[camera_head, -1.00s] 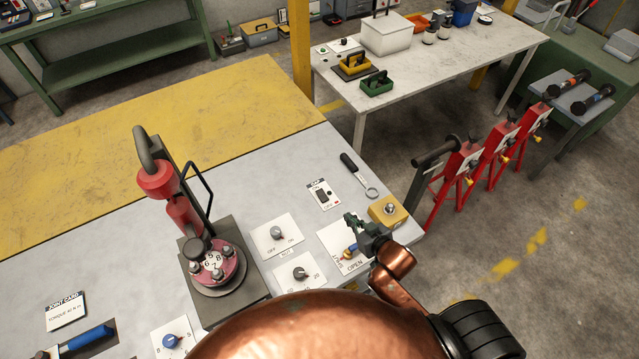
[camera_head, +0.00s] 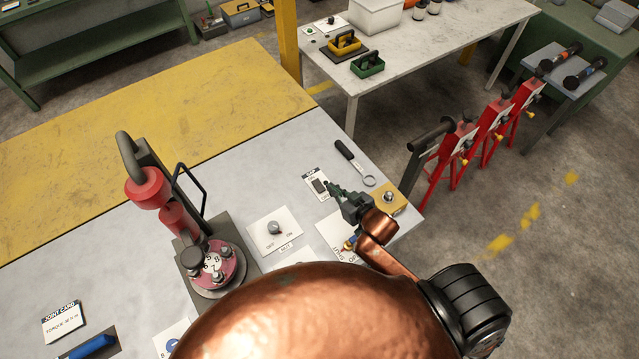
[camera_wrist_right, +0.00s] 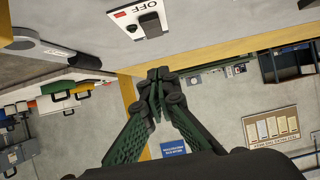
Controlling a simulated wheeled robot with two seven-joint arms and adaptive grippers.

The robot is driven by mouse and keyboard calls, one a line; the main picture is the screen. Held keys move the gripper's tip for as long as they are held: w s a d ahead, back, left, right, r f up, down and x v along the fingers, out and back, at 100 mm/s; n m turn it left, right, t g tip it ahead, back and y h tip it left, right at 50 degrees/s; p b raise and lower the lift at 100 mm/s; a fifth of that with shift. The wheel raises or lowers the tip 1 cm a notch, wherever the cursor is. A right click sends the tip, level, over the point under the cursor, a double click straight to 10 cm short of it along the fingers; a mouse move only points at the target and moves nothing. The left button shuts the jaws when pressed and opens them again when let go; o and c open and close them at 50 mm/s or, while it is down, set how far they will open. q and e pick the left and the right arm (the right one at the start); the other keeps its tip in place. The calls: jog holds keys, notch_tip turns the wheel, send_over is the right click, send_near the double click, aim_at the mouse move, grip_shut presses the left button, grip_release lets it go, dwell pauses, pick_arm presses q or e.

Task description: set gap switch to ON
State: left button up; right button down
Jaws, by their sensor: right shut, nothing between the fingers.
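The gap switch (camera_head: 319,186) is a dark rocker on a small white plate with a black header, lying on the grey tabletop. In the right wrist view the switch (camera_wrist_right: 150,23) is at the top, with OFF lettering upside down beside it. Which way the rocker is tipped I cannot tell. My right gripper (camera_head: 331,187) is shut and empty, its green fingers beside the switch's right edge in the head view. The right wrist view shows the fingertips (camera_wrist_right: 158,75) together, apart from the plate in that picture. My left gripper is out of view.
A wrench (camera_head: 354,162) lies right of the switch, and a yellow block (camera_head: 389,198) sits at the table corner. A knob plate (camera_head: 274,229) and a partly hidden lever card (camera_head: 335,232) are nearer. A red flanged assembly (camera_head: 215,266) stands left.

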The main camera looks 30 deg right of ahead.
send_over(320, 188)
jog(key=s, duration=0.3)
jog(key=shift+w+d+f, duration=0.1)
jog(key=shift+f, duration=0.55)
jog(key=shift+w+d+f, duration=0.1)
jog(key=shift+f, duration=0.5)
jog(key=w+f, duration=0.2)
jog(key=f, duration=0.1)
jog(key=shift+w+a+f, duration=0.1)
jog(key=shift+a, duration=0.1)
jog(key=shift+w+f, duration=0.25)
jog(key=shift+f, duration=0.5)
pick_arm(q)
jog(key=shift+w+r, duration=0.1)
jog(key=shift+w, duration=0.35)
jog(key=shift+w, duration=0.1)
